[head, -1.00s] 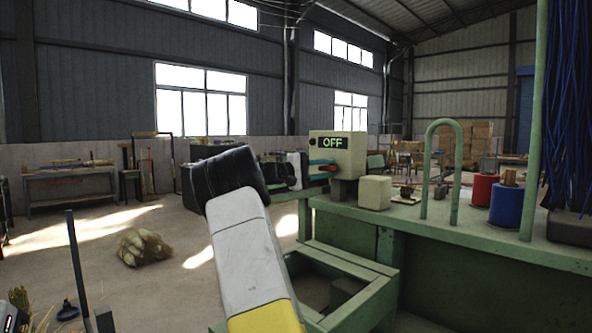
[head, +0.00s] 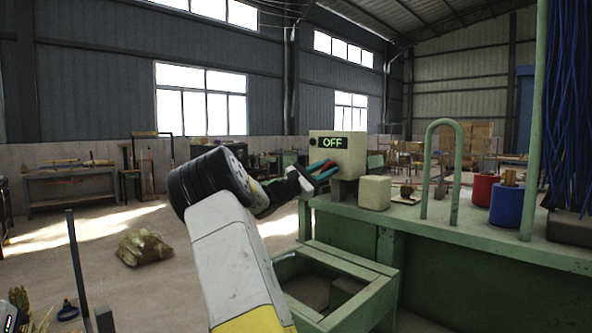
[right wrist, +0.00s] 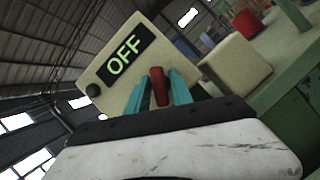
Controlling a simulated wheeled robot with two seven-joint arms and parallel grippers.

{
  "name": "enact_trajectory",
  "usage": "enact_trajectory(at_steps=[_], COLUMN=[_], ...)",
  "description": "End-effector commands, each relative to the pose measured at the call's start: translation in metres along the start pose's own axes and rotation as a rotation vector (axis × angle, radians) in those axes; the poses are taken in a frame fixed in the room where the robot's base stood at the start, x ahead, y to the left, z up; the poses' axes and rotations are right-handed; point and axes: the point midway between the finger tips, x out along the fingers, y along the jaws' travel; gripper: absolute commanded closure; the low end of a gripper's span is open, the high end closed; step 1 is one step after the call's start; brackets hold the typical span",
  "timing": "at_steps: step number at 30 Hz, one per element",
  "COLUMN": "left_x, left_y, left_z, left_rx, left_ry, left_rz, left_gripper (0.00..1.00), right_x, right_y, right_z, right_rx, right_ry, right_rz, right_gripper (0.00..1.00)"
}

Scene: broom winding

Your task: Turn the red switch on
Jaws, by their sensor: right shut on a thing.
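The cream switch box (head: 348,150) stands at the left end of the green bench, and its display reads OFF. It also shows in the right wrist view (right wrist: 117,62). The red switch (right wrist: 158,86) sticks out from the box front between the two teal fingers of my right gripper (right wrist: 160,90). In the head view my right gripper (head: 322,172) reaches the box from the left, and the red switch (head: 326,174) is mostly covered by it. The gripper is shut on the switch.
The green bench (head: 470,225) carries a small cream block (head: 374,192), a green hoop, a red spool (head: 484,188) and a blue spool (head: 507,205). A green frame (head: 340,262) juts out below the box. The floor at left is mostly open, with a straw bundle (head: 145,248).

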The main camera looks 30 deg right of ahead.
Motion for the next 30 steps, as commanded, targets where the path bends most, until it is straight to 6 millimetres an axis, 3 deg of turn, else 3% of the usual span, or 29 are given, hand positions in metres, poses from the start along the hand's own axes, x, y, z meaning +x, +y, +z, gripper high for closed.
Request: enact_trajectory(at_steps=[15, 30], left_x=[0.0000, 0.0000], left_y=[0.0000, 0.0000], left_z=[0.0000, 0.0000], left_rx=[0.000, 0.000], left_ry=[0.000, 0.000], left_rz=[0.000, 0.000], left_gripper=[0.64, 0.64], right_x=[-0.0007, -0.0009], right_y=[-0.0008, -0.0004], right_z=[-0.0007, -0.0009], right_rx=[-0.397, -0.540], right_ry=[0.002, 0.003], right_rz=[0.163, 0.224], right_gripper=[1.00, 1.00])
